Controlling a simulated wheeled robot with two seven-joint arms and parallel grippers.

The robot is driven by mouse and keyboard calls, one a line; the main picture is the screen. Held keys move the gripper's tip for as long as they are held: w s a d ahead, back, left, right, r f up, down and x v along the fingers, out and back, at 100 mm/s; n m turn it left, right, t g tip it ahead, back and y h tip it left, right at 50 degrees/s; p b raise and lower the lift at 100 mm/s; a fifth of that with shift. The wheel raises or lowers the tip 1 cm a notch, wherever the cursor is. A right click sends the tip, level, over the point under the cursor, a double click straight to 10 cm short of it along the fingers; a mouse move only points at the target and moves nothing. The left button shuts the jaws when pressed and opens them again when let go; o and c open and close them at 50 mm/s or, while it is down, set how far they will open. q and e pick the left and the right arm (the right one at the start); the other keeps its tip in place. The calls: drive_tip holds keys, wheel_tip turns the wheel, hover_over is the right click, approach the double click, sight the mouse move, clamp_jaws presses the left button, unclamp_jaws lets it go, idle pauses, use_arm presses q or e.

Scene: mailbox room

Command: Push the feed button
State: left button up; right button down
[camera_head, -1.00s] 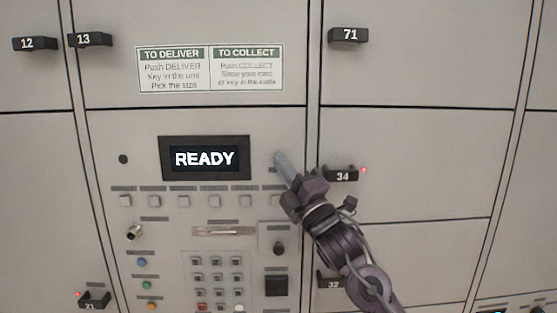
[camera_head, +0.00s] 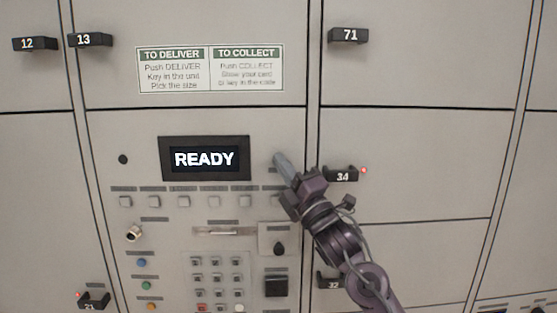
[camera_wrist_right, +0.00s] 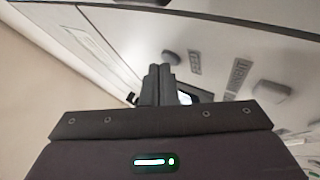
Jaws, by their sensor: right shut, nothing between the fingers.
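A control panel (camera_head: 140,185) with a READY screen (camera_head: 205,158) fills the middle of the head view. Its row of small square buttons (camera_head: 155,202) lies below the screen. I cannot read which button is feed; the labels are too small. My right gripper (camera_head: 281,160) is shut and empty, its fingertips just right of the screen, over the panel's upper right part. They hide what is behind them. In the right wrist view the shut fingers (camera_wrist_right: 160,72) point at the panel, near a dark round part (camera_wrist_right: 171,57) and a pale button (camera_wrist_right: 272,90). Contact cannot be told. My left gripper is not in view.
A keypad (camera_head: 216,270), a slot (camera_head: 222,231), a dark knob (camera_head: 279,248) and coloured buttons (camera_head: 146,285) sit lower on the panel. Locker handle 34 (camera_head: 341,175) sticks out beside my right gripper, and handle 32 (camera_head: 328,281) is partly behind my arm.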

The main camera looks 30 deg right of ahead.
idle(0.5)
drive_tip(key=shift+s+a+b, duration=0.35)
drive_tip(key=shift+s, duration=0.25)
drive_tip(key=s+a, duration=0.1)
drive_tip(key=s+b, duration=0.1)
drive_tip(key=s, duration=0.1)
drive_tip(key=s+a, duration=0.1)
drive_tip(key=shift+s+a+b, duration=0.15)
drive_tip(key=shift+a+b, duration=0.2)
idle(1.6)
